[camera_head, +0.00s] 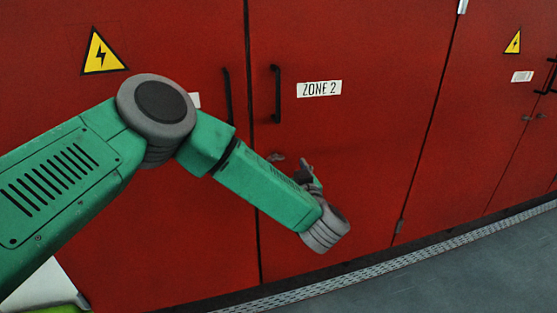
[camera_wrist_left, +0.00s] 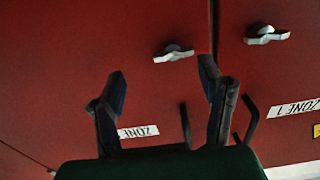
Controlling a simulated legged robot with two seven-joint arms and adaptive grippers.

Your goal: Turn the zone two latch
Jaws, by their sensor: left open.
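The zone two latch is a small grey metal turn latch (camera_head: 275,157) on the red door below the "ZONE 2" label (camera_head: 319,88). It shows whole in the left wrist view (camera_wrist_left: 173,53), lying roughly level, beyond the fingertips. My left gripper (camera_head: 309,174) is to the right of the latch and slightly lower in the head view, partly hidden by my forearm. In the left wrist view its two dark fingers (camera_wrist_left: 163,76) are spread apart with nothing between them, and the latch appears apart from them. My right gripper is not in view.
Black vertical handles stand on the zone two door (camera_head: 276,94) and the neighbouring door (camera_head: 228,95). Another latch (camera_wrist_left: 267,35) is on the door labelled "ZONE 1" (camera_wrist_left: 296,108). A metal grating (camera_head: 400,258) runs along the floor; grey floor (camera_head: 470,270) is clear.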

